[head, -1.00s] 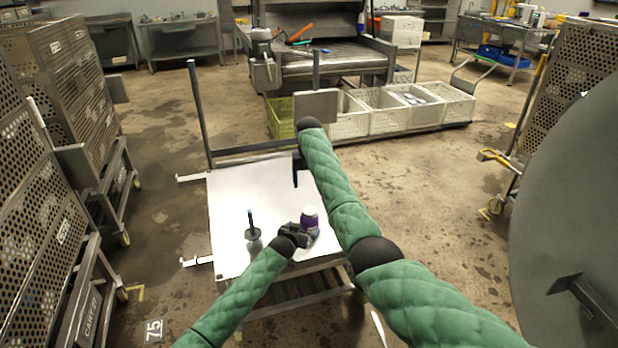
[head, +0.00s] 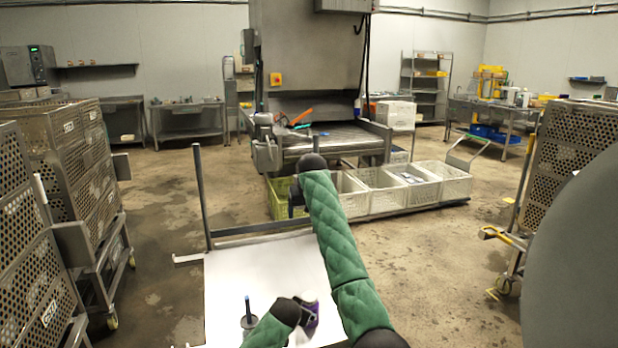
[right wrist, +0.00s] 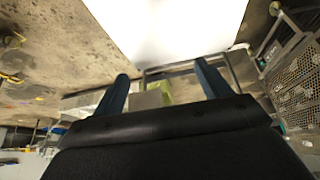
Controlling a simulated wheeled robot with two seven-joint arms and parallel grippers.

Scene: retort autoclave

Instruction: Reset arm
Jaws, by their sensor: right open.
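My right arm, in green quilted sleeve, reaches forward over the white-topped cart (head: 255,275) in the head view. Its dark right gripper (head: 297,197) hangs in front of the far crates. In the right wrist view its two blue-grey fingers (right wrist: 162,88) are apart with nothing between them. My left gripper (head: 302,312) is low over the cart top, close against a purple jar (head: 312,308). The left wrist hides most of its fingers, so I cannot tell if they grip the jar. A dark upright tool with a round base (head: 248,318) stands left of it.
Perforated metal crate carts stand at left (head: 75,160) and right (head: 568,140). A large grey round door (head: 575,260) fills the right edge. Pale crates (head: 375,190) sit on a low trolley ahead, before a steel machine (head: 330,148). Open floor lies right of the cart.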

